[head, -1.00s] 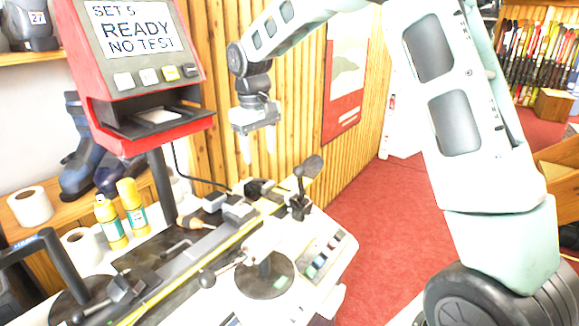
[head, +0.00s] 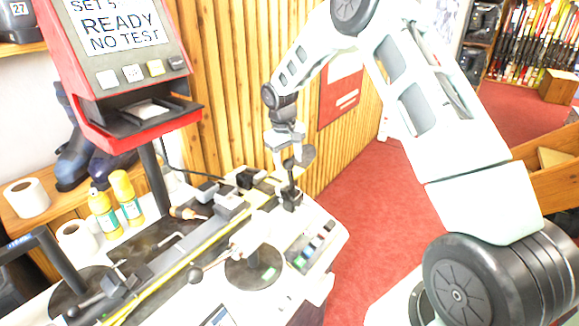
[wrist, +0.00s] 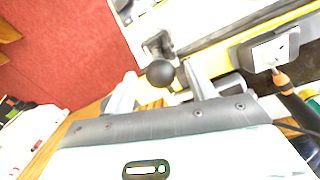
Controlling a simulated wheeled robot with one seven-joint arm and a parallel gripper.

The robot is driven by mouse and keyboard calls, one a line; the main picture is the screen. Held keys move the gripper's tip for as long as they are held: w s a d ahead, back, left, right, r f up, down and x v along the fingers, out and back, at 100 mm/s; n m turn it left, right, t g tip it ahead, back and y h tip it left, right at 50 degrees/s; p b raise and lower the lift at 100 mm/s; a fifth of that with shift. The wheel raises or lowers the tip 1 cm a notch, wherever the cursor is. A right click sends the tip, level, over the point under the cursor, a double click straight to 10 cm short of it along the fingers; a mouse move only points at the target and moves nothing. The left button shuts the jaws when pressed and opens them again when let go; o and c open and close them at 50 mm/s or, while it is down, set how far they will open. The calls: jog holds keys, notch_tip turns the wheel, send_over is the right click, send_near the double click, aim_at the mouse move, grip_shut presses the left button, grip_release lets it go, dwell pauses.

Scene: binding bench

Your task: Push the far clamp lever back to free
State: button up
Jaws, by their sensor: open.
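The far clamp lever (head: 290,180) stands roughly upright on its dark base at the far end of the long bench jig. Its black ball knob (wrist: 160,73) shows in the wrist view. My gripper (head: 287,158) is open at the top of this lever and partly hides it in the head view. In the wrist view my two fingers (wrist: 159,82) appear on either side of the knob. I cannot tell whether either finger touches it.
A red tester (head: 120,70) on a post reads "SET 5 READY NO TEST". Yellow bottles (head: 125,198) and white rolls (head: 27,198) stand at the left. A wooden slat wall (head: 225,90) is behind the jig. Red floor (head: 385,190) is open to the right.

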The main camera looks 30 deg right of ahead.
aim_at(291, 178)
jog(key=shift+d+f+p, duration=0.15)
jog(key=shift+f+p, duration=0.05)
jog(key=shift+f, duration=0.9)
jog(key=shift+d+f+p, duration=0.1)
jog(key=shift+f+p, duration=0.1)
jog(key=shift+f, duration=0.85)
